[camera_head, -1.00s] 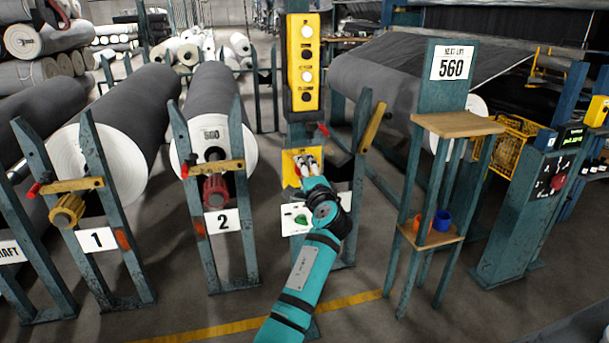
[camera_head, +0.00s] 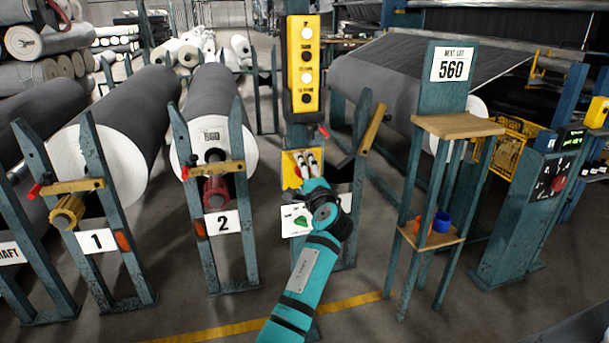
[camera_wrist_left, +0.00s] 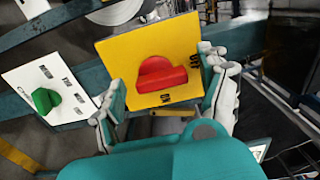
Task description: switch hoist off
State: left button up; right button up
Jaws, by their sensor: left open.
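A yellow switch plate with a red rotary knob (camera_wrist_left: 160,76) fills the middle of the left wrist view. An OFF mark stands to the knob's right and an ON mark below it. The knob's bar lies roughly across the picture; I cannot tell which mark it points to. My left gripper (camera_wrist_left: 164,80) is open, with one finger on each side of the knob; contact is unclear. In the head view the yellow plate (camera_head: 288,170) sits on the middle post, and my wrist and fingers (camera_head: 308,164) cover its knob. My right gripper is not in view.
A white panel with a green knob (camera_wrist_left: 45,100) is beside the yellow plate, also in the head view (camera_head: 301,222). A yellow push-button box (camera_head: 304,66) hangs above. Roll stands 1 (camera_head: 97,240) and 2 (camera_head: 222,222) are left; a wooden-shelf stand (camera_head: 458,125) is right.

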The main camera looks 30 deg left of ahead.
pick_arm(q)
jog(key=v, duration=1.1)
jog(key=shift+s+d, duration=0.3)
